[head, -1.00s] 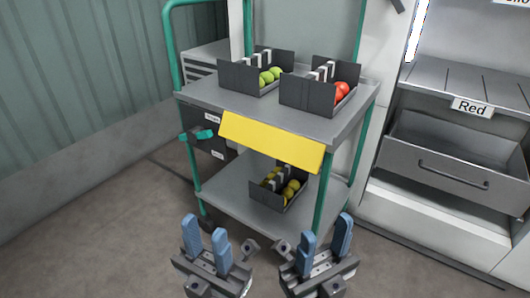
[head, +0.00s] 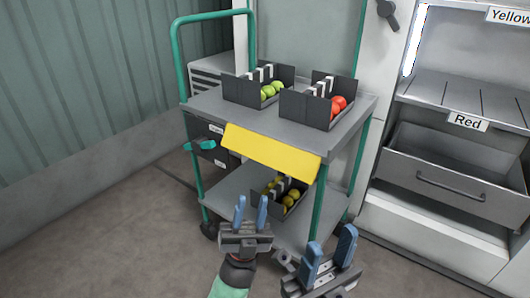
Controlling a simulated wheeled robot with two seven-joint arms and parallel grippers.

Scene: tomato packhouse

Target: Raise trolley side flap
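The trolley (head: 194,104) has a green tube frame and grey shelves. Its yellow side flap (head: 271,152) hangs down, slanting outward, along the near edge of the top shelf. My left gripper (head: 251,213) is open and empty, below the flap and in front of the lower shelf. My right gripper (head: 329,252) is open and empty, lower and to the right, near the bottom of the picture. Neither gripper appears to touch the flap.
Crates of green (head: 230,92) and red tomatoes (head: 338,105) stand on the top shelf; a yellow-tomato crate (head: 293,207) stands on the lower shelf. A grey drawer (head: 449,180) labelled Red is at right. Floor at left (head: 100,235) is clear.

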